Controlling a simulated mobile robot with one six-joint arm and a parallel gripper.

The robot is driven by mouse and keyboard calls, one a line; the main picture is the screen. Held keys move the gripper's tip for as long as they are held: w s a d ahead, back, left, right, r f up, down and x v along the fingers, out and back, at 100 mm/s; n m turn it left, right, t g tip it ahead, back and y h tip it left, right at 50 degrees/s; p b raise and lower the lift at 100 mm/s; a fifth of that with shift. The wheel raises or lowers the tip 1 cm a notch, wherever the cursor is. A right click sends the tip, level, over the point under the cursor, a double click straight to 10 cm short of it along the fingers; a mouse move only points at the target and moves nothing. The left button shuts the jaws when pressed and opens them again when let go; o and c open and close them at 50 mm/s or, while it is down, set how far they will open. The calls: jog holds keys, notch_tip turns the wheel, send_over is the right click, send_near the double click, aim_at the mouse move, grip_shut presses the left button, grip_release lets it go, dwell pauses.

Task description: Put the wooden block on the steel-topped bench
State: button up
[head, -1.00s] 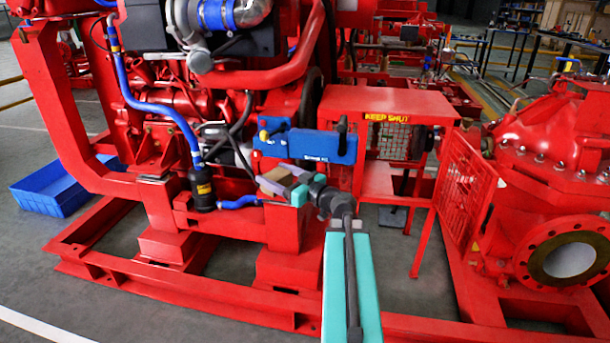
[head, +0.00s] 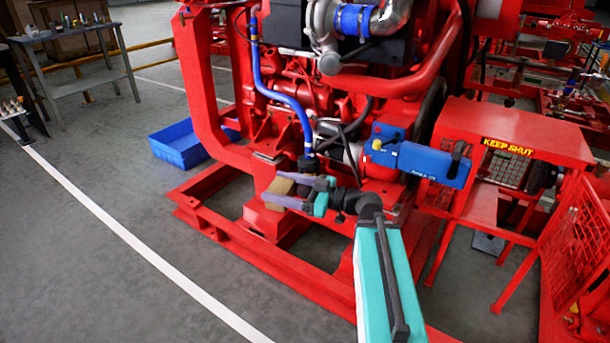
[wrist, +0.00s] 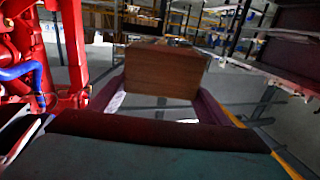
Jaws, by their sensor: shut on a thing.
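The wooden block (head: 281,188) is tan in the head view, held in front of the red engine frame. My gripper (head: 284,193), with purple fingers, is shut on it and holds it in the air. In the wrist view the brown block (wrist: 163,72) sits between the two fingers (wrist: 160,98). A bench with a grey metal-looking top (head: 75,50) stands far off at the upper left of the head view, well away from my gripper. Several small items stand on its top.
The red pumpset frame (head: 225,245) is close beneath and beside my arm. A blue bin (head: 180,152) lies on the floor behind it. A red cabinet (head: 515,130) stands at the right. Grey floor with a white line (head: 130,238) is open at the left.

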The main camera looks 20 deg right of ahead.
aim_at(270, 190)
jog(key=shift+s+a+r+n+g+y+p, duration=0.1)
jog(key=shift+a+n+g+y+p, duration=0.05)
jog(key=shift+a, duration=0.35)
jog(key=shift+s+a+r+n+g+y+p, duration=0.1)
jog(key=shift+a+r+g+p, duration=0.1)
jog(key=shift+a, duration=0.3)
jog(key=shift+s+a+r+n+g+y+p, duration=0.1)
jog(key=shift+a+n+g+y+p, duration=0.05)
jog(key=shift+a, duration=0.35)
jog(key=shift+a, duration=0.1)
